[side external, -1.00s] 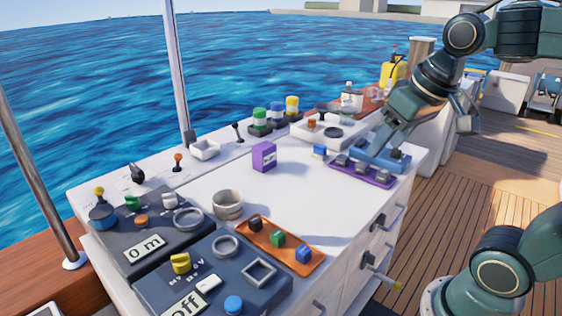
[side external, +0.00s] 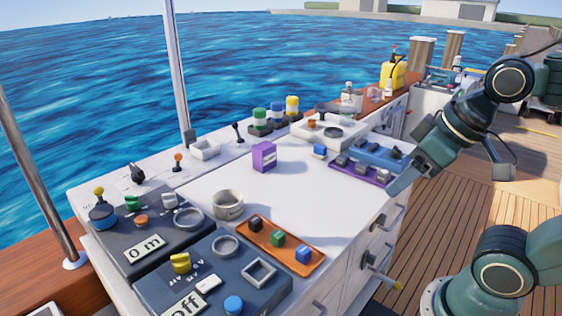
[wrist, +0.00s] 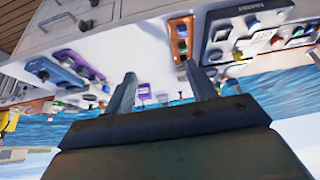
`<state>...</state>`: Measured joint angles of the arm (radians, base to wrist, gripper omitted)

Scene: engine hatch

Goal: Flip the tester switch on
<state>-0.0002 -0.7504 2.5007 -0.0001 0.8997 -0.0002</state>
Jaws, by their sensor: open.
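A dark panel (side external: 245,300) at the near edge of the counter has a display reading "off", and I take it for the tester. It carries a white rocker (side external: 207,285), a yellow knob (side external: 181,263) and a blue button (side external: 233,305). Which of these is the tester switch I cannot tell for sure. A second dark panel (side external: 110,255) beside it reads "0 m". My gripper (side external: 398,190) is open and empty by the counter's right edge, far from both panels. In the wrist view its fingers (wrist: 160,70) stand apart with nothing between them.
An orange tray (side external: 257,250) with several small blocks and a grey cup (side external: 228,204) stand near the panels. A purple tray (side external: 348,172) lies near my gripper. A purple box (side external: 264,157) stands mid-counter. Drawer handles (side external: 366,259) stick out in front. The counter's middle right is clear.

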